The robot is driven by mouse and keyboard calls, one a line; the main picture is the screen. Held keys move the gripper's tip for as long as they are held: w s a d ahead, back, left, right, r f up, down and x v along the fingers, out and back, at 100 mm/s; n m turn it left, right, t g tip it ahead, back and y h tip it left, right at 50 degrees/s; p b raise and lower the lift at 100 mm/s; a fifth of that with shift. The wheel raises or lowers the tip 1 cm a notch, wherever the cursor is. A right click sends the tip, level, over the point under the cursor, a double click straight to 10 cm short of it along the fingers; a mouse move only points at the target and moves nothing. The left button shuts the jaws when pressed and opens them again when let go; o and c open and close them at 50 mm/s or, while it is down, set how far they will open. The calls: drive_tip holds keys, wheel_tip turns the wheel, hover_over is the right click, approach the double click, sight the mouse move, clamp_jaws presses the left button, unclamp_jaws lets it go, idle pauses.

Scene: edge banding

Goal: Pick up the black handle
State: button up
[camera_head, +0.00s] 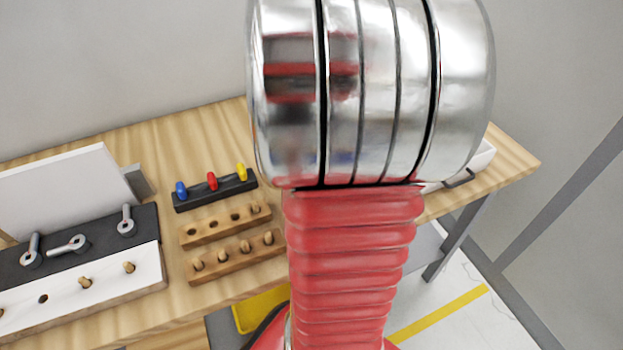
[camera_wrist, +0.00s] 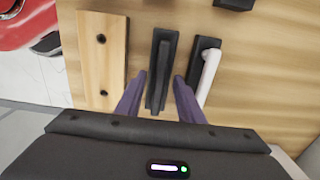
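The black handle (camera_wrist: 158,75) shows in the wrist view, a dark upright bar on a black base, lying lengthwise in the picture on the wooden tabletop. My gripper (camera_wrist: 159,76) has two purple fingers spread apart, one on each side of the handle. I see no clear grip on it; the fingers look apart from the bar, and their height above it is hard to judge. In the head view my arm hides the gripper and most of that part of the table.
A white handle on a black base (camera_wrist: 208,70) stands close to the right finger. A pale wooden block with holes (camera_wrist: 101,60) lies to the left. In the head view, a black rack with coloured pegs (camera_head: 214,192) and wooden peg blocks (camera_head: 237,257) stand left of my arm.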

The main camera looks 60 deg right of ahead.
drive_tip(key=shift+c, duration=0.2)
clamp_jaws()
drive_tip(key=shift+r, duration=0.1)
wheel_tip(320, 180, up, 10)
drive_tip(key=shift+r, duration=0.15)
idle(0.6)
idle(0.4)
